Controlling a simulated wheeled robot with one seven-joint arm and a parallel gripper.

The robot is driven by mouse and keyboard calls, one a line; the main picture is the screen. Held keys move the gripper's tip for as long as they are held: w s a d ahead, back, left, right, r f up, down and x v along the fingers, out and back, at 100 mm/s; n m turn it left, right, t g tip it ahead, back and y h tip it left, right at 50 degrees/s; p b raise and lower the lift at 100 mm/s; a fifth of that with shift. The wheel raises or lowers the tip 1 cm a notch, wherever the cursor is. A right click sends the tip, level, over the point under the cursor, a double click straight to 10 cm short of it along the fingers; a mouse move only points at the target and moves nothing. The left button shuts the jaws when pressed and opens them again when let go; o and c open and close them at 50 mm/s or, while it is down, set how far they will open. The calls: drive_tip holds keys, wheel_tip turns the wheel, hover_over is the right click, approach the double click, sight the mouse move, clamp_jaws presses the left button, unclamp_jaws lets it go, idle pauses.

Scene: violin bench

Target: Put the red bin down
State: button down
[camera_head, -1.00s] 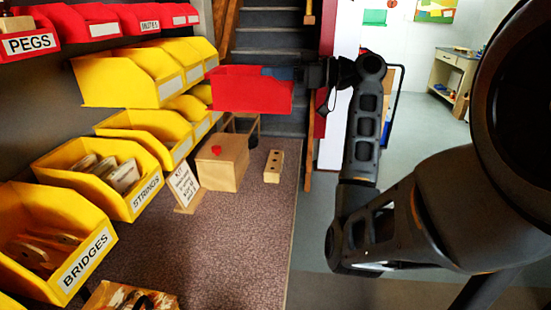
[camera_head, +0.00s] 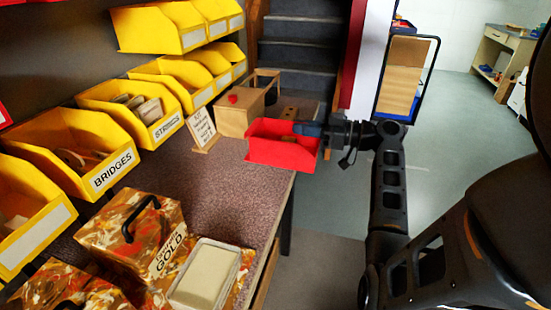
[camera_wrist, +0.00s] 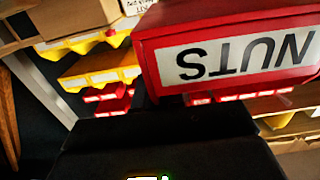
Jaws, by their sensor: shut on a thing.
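The red bin (camera_head: 268,153) is at the right edge of the bench (camera_head: 215,190), in front of the wooden box. It looks upright, and its right end reaches to or past the bench edge. I cannot tell whether its base touches the bench top. My gripper (camera_head: 306,130) is shut on the bin's right-hand wall, with the arm coming from the right. In the wrist view the red bin (camera_wrist: 160,75) fills the top right, its NUTS label upside down, and my dark gripper (camera_wrist: 150,120) is below it. The fingertips are mostly hidden there.
A wooden box (camera_head: 238,116) with a red heart and a small sign (camera_head: 202,130) stand just behind and left. Yellow bins (camera_head: 95,150) line the left. A patterned case (camera_head: 130,225) and a pale block tray (camera_head: 206,275) are nearer. Bare bench lies left of the bin.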

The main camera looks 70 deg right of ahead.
drive_tip(key=w+a+f, duration=0.1)
drive_tip(key=w, duration=0.1)
drive_tip(key=w+f, duration=0.1)
drive_tip(key=w, duration=0.1)
drive_tip(key=w+a+f, duration=0.1)
drive_tip(key=w, duration=0.1)
drive_tip(key=shift+a+f, duration=0.3)
drive_tip(key=shift+f, duration=0.1)
drive_tip(key=shift+f+p, duration=0.35)
drive_tip(key=shift+f, duration=1.7)
drive_tip(key=shift+f+b, duration=0.25)
drive_tip(key=shift+b, duration=0.05)
drive_tip(key=c, duration=1.2)
unclamp_jaws()
drive_tip(key=shift+r, duration=0.1)
drive_tip(key=shift+c, duration=0.2)
drive_tip(key=shift+r, duration=0.1)
drive_tip(key=shift+r+p, duration=0.2)
drive_tip(key=shift+p, duration=0.25)
drive_tip(key=s+b, duration=0.2)
drive_tip(key=s, duration=1)
drive_tip(key=shift+d, duration=0.45)
